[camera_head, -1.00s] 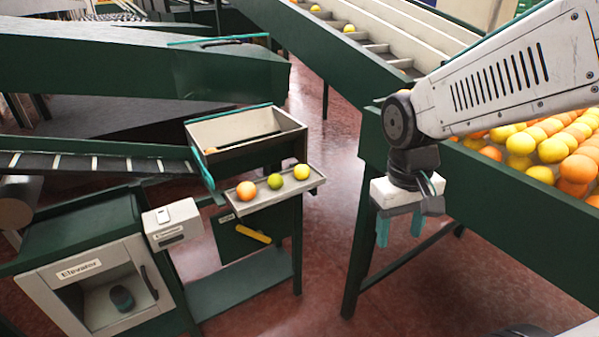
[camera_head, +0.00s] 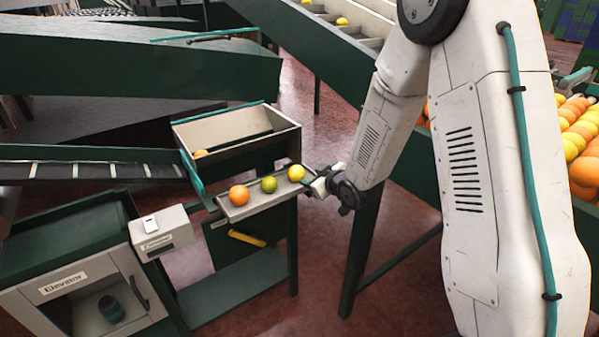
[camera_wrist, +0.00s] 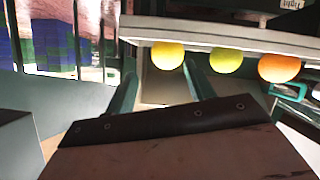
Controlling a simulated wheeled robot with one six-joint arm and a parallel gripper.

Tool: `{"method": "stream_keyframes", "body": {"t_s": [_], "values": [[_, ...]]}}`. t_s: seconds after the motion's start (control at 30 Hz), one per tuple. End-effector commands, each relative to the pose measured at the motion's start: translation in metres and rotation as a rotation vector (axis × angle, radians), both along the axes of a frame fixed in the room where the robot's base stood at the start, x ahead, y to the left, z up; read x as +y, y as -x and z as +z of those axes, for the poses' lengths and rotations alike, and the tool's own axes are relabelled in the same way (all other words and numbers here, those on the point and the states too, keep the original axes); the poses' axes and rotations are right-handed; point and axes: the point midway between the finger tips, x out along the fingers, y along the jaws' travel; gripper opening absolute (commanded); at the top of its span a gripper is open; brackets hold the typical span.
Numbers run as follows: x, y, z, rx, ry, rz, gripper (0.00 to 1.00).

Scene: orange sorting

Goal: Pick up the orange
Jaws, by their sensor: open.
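The orange (camera_head: 239,195) sits at the left end of a narrow tray (camera_head: 235,213). A green fruit (camera_head: 269,184) is in the middle and a yellow fruit (camera_head: 296,172) is at the right end, nearest my gripper (camera_head: 312,183). In the wrist view the orange (camera_wrist: 279,68) is at the right, the greenish-yellow fruit (camera_wrist: 226,61) is in the middle and the yellow fruit (camera_wrist: 167,55) is at the left. My gripper (camera_wrist: 160,78) is open and empty there, its teal fingers pointing at the tray, with the yellow fruit beyond the gap between them.
A bin (camera_head: 240,130) stands behind the tray. A white box (camera_head: 160,231) and an elevator cabinet (camera_head: 85,285) are at the left. A large fruit bed (camera_head: 580,140) is at the right, partly behind my arm. Red floor (camera_head: 330,110) lies open between the machines.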

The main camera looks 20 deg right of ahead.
Motion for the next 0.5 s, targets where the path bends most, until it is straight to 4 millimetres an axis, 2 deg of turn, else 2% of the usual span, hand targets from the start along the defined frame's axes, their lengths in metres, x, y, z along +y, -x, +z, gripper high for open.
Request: {"method": "stream_keyframes", "body": {"t_s": [0.13, 0.5], "values": [[0.015, -0.009, 0.004, -0.038, -0.005, 0.023, 0.54], [0.028, -0.049, -0.021, -0.035, -0.004, 0.026, 0.54]]}}
